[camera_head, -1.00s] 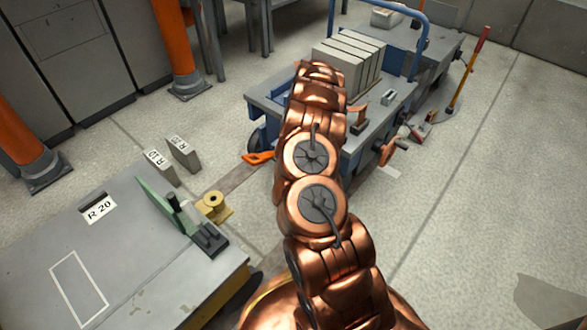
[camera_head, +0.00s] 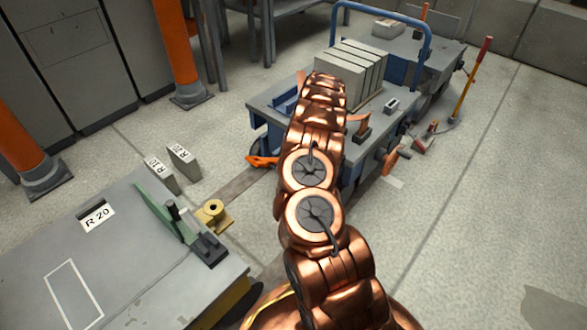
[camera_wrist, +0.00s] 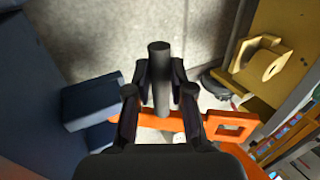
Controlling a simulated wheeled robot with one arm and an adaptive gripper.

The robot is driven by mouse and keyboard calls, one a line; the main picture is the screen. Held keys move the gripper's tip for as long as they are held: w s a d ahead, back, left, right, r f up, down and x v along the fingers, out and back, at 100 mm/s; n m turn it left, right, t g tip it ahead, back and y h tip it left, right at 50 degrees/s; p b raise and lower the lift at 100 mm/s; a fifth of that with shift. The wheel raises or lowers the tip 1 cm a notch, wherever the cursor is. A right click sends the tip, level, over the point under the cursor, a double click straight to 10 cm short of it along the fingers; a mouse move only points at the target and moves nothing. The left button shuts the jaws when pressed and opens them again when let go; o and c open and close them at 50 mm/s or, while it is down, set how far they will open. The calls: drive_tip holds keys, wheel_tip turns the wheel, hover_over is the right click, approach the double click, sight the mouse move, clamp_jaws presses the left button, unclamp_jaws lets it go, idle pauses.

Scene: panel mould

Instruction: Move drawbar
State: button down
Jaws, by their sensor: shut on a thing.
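The drawbar is an orange bar with a square, holed end (camera_wrist: 232,125), crossing the lower part of the wrist view. A dark round post (camera_wrist: 160,75) stands at the bar. My gripper (camera_wrist: 160,88) has its two dark fingers on either side of this post, closed on it. In the head view the drawbar's orange end (camera_head: 262,161) sticks out left of the blue trolley (camera_head: 270,112). My copper arm hides the gripper and most of the bar there. Whether the drawbar is joined to the trolley is hidden.
A yellow eyelet bracket (camera_head: 213,214) sits at the edge of the grey mould table (camera_head: 130,275); it also shows in the wrist view (camera_wrist: 265,62). Two marked blocks (camera_head: 183,161) stand on the floor. Orange columns (camera_head: 178,50) rise behind. Floor on the right is open.

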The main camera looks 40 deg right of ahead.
drive_tip(key=shift+w+r, duration=0.1)
drive_tip(key=c, duration=1)
unclamp_jaws()
drive_tip(key=shift+v, duration=6)
